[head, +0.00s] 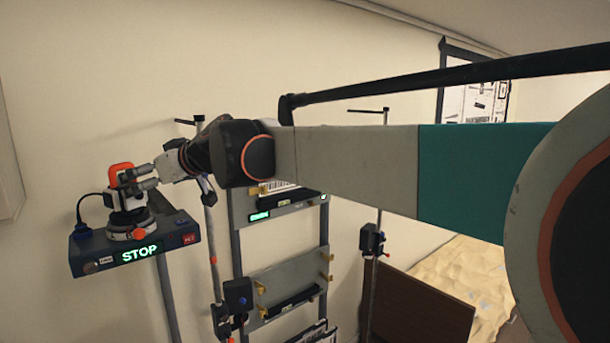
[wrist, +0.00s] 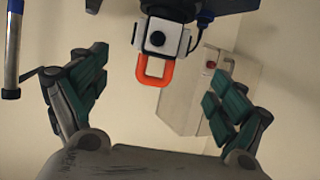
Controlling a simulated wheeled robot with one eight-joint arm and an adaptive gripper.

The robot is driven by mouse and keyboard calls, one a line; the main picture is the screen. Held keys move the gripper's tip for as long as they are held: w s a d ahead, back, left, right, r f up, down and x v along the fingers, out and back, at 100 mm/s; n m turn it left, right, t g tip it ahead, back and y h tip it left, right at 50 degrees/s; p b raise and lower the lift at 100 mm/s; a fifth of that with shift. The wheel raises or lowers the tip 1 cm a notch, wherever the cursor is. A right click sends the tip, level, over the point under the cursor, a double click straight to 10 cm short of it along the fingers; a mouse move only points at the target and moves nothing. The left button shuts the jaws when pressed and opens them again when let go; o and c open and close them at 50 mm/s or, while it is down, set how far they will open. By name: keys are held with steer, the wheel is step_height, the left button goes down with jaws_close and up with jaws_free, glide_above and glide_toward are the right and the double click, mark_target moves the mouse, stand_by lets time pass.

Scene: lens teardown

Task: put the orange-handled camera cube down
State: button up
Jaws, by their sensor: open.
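The orange-handled camera cube (head: 127,196) is white with a dark face and sits upright on a round turntable (head: 133,226) on a dark blue box with a green "STOP" display (head: 139,253). In the wrist view the camera cube (wrist: 161,37) shows at the top middle, its orange handle (wrist: 155,70) toward my gripper. My gripper (head: 142,178) is beside the cube, on its right in the head view. In the wrist view my gripper (wrist: 153,98) has its green-padded fingers wide apart, with clear space between them and the cube. It holds nothing.
A grey rack (head: 285,225) with shelves stands right of the box. Thin stands with clamps (head: 372,240) stand near it. A black cable (head: 83,204) runs from the cube's left side. A brown panel (head: 420,305) is at lower right. The wall is close behind the box.

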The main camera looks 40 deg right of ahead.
steer(key=s+d+f+m+g+h, duration=0.1)
steer(key=s+f+m+g+h, duration=0.1)
steer(key=s+f, duration=1.2)
steer(key=s+d+f+m+g+h, duration=0.1)
steer(key=s+f+m+g+h, duration=0.1)
steer(key=s+f, duration=1.1)
steer(key=s+g+h, duration=0.1)
steer(key=s, duration=0.5)
steer(key=shift+s+d+f+g, duration=0.2)
steer(key=shift+d+f+g, duration=0.05)
steer(key=shift+f+g, duration=0.1)
steer(key=shift+f, duration=0.1)
step_height(320, 180, down, 37)
steer(key=b, duration=3.7)
